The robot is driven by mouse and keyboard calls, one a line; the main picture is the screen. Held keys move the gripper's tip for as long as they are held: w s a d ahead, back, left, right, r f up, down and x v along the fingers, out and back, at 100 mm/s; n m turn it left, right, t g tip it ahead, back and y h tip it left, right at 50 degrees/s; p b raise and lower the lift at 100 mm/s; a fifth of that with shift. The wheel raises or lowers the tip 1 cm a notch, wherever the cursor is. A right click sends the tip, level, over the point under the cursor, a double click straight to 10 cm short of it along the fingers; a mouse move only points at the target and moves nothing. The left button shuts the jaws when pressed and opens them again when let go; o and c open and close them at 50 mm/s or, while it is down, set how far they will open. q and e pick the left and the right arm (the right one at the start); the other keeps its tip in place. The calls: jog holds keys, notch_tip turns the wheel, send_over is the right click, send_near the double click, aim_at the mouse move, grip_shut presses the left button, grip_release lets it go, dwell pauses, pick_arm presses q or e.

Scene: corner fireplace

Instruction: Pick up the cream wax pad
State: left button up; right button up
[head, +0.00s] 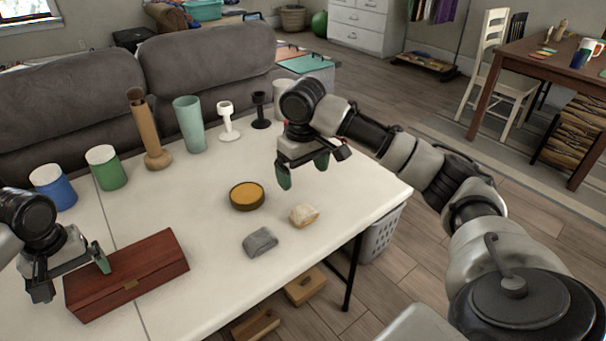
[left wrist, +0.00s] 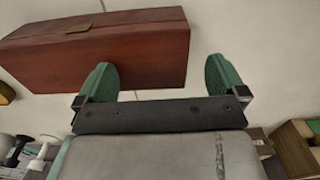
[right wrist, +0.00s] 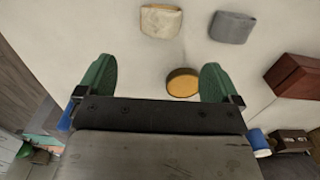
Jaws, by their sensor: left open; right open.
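The cream wax pad (head: 304,215) lies on the white table near its front right edge. It also shows at the top of the right wrist view (right wrist: 161,21). My right gripper (head: 304,178) is open and empty above the table, behind the pad in the head view and apart from it. My left gripper (head: 72,278) is open and empty beside the dark red wooden box (head: 130,272). In the left wrist view the box (left wrist: 110,50) lies just beyond its green fingertips (left wrist: 160,75).
A grey pad (head: 260,242) and a round tin with an orange-brown top (head: 247,196) lie close to the cream pad. Cups, a wooden vase (head: 150,135) and a green tumbler (head: 189,125) stand along the back of the table. The table's front right is otherwise clear.

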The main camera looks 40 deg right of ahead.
aim_at(304, 208)
jog(key=shift+o, duration=0.5)
jog(key=shift+s+a+f, duration=0.1)
jog(key=shift+s+f, duration=0.05)
jog(key=shift+s, duration=0.15)
notch_tip(304, 208, down, 12)
jog(key=shift+w, duration=0.1)
jog(key=shift+c, duration=0.3)
jog(key=c, duration=1)
